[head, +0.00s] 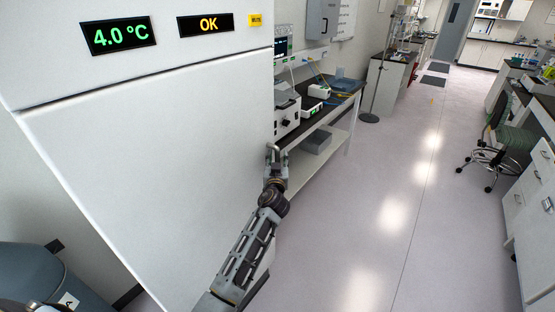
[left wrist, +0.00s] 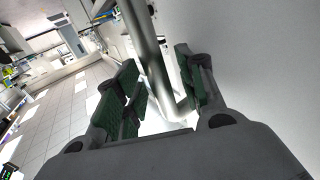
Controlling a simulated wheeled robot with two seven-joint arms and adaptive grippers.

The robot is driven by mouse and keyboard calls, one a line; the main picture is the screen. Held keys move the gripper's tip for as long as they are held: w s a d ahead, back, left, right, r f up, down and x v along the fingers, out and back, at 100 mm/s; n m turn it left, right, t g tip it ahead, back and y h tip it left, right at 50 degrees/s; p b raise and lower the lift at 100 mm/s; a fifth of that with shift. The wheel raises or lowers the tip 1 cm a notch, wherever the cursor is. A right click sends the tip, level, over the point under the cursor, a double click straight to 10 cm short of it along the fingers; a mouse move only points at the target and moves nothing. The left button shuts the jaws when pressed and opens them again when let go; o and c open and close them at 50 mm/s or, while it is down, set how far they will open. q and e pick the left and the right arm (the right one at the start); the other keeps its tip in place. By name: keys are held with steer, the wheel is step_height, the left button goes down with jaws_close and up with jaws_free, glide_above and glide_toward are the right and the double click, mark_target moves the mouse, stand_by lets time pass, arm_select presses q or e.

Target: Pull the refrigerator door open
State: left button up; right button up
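The refrigerator door (head: 150,170) is a large white panel filling the left of the head view, below the display panel. It looks shut, its right edge in line with the panel above. A grey metal bar handle (head: 272,148) shows at the door's right edge, mostly hidden by my gripper. My left gripper (head: 273,172) is at this handle. In the left wrist view, the handle bar (left wrist: 155,70) runs between the green-padded fingers of my left gripper (left wrist: 160,85). The fingers stand apart, with gaps visible beside the bar. My right gripper is not in view.
The upper panel shows a green 4.0 °C display (head: 118,36) and an OK display (head: 206,24). A bench (head: 338,112) with instruments stands right behind the refrigerator. A grey-blue container (head: 40,275) is at lower left. The floor (head: 400,190) on the right is clear up to a chair (head: 500,150).

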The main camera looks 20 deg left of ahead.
arm_select(q)
jaws_close()
steer(key=shift+d, duration=0.15)
stand_by(0.4)
